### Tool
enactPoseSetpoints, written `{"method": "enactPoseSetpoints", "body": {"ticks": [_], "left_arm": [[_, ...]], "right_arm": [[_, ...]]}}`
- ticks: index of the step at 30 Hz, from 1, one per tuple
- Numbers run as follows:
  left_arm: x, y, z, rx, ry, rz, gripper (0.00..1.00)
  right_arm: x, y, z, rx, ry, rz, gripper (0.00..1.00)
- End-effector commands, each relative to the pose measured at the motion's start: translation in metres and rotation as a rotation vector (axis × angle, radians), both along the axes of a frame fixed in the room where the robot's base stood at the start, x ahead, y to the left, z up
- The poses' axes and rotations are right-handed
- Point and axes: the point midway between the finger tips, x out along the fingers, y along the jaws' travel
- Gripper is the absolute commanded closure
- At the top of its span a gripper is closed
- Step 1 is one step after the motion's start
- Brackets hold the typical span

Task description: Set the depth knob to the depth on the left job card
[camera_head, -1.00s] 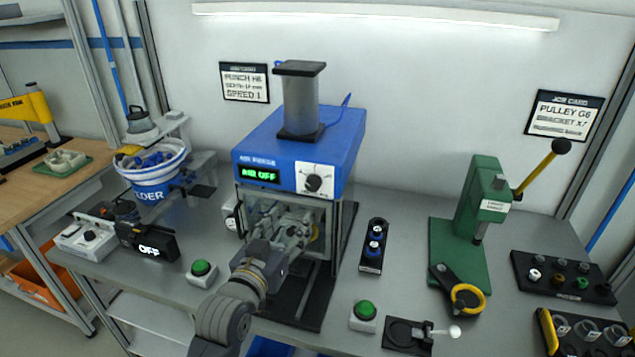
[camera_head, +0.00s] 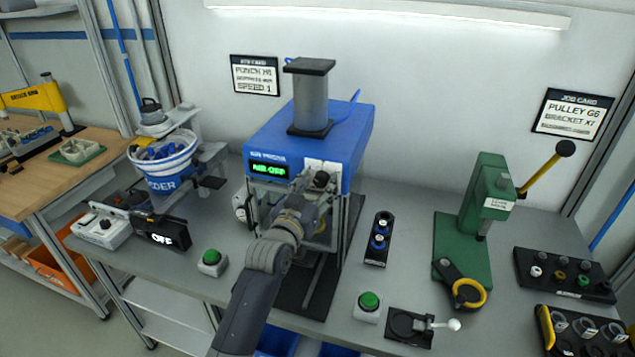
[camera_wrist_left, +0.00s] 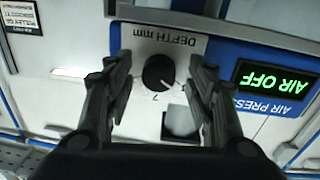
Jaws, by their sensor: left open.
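The depth knob (camera_wrist_left: 158,70) is black and round on a white plate marked DEPTH mm, upside down in the left wrist view. It sits on the front of the blue air press (camera_head: 350,135). My left gripper (camera_wrist_left: 159,82) is open, with its fingers on either side of the knob and no clear contact. In the head view, my left gripper (camera_head: 314,196) is at the press front and covers part of the knob plate (camera_head: 316,164). The left job card (camera_head: 255,75) on the wall reads PUNCH and SPEED 1; its depth number is too blurred to read. My right gripper is out of view.
The press display (camera_head: 268,170) reads AIR OFF. A green button (camera_head: 212,258) and a black OFF box (camera_head: 162,236) are left of my arm. A black block with blue-topped parts (camera_head: 378,240) and a green lever press (camera_head: 485,205) stand to the right.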

Motion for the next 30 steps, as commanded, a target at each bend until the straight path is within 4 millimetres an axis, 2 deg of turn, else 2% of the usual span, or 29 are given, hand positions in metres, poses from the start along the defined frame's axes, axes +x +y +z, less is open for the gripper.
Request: {"method": "enactPoseSetpoints", "body": {"ticks": [10, 11, 16, 17, 30], "left_arm": [[0.0029, -0.0014, -0.0001, -0.001, 0.0, 0.0, 0.49], [0.0029, -0.0014, -0.0001, -0.001, 0.0, 0.0, 0.54], [0.0028, -0.0014, -0.0002, 0.0, 0.0, 0.0, 0.92], [0.0028, -0.0014, -0.0002, 0.0, 0.0, 0.0, 0.94], [0.0028, -0.0013, 0.0004, 0.071, -0.022, 0.0, 0.94]], "right_arm": [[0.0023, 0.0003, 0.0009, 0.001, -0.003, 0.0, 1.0], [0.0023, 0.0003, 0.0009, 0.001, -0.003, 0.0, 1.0], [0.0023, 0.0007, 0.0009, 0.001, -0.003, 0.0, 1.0], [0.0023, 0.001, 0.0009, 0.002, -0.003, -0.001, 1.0], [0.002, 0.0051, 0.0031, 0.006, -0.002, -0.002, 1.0]]}}
